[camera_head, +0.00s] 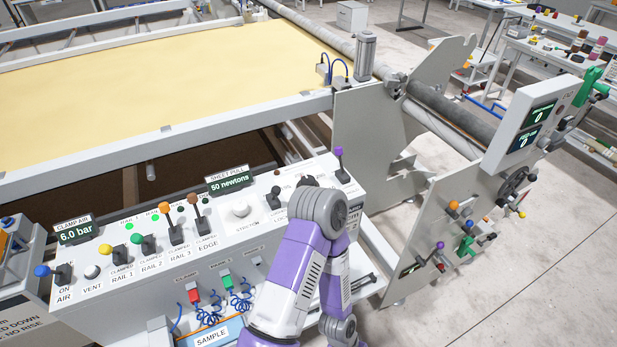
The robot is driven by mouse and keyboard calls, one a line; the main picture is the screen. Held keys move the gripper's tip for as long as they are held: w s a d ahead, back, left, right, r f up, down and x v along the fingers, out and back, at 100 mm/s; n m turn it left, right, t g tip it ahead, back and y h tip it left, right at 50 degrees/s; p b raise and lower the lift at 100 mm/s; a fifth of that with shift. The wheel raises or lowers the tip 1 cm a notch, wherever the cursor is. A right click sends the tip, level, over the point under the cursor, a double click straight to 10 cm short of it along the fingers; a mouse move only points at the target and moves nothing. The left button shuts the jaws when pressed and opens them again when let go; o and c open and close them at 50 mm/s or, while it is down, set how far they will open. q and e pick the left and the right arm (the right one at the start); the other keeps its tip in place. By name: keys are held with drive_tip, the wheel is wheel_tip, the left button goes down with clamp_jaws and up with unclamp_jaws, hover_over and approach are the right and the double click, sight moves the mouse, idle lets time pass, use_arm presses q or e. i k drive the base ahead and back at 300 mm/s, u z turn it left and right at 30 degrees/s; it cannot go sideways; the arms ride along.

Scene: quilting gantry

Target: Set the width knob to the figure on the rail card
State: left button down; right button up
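I cannot make out a knob marked width or a readable rail card. A white round knob (240,212) sits on the sloping control panel (215,262), below the "SHEET PULL" display (229,181) reading 50 newtons; the label under it is too small to read surely. My purple and grey arm rises from the bottom centre and covers the panel's right part, hiding labels there. Neither gripper shows. At the right, a black handwheel (516,183) is mounted below a grey box with two displays (538,113), each showing 0.
The panel also has a clamp air display (76,229) reading 6.0 bar and several coloured levers (171,226). Blue coiled hoses (208,313) hang in front. Behind lies a yellow sheet (150,85) on a frame. Grey floor (520,270) is open at the right.

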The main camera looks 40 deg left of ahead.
sight(307, 179)
drive_tip(key=u, duration=2.45)
drive_tip(key=k, duration=0.35)
drive_tip(key=z, duration=1.15)
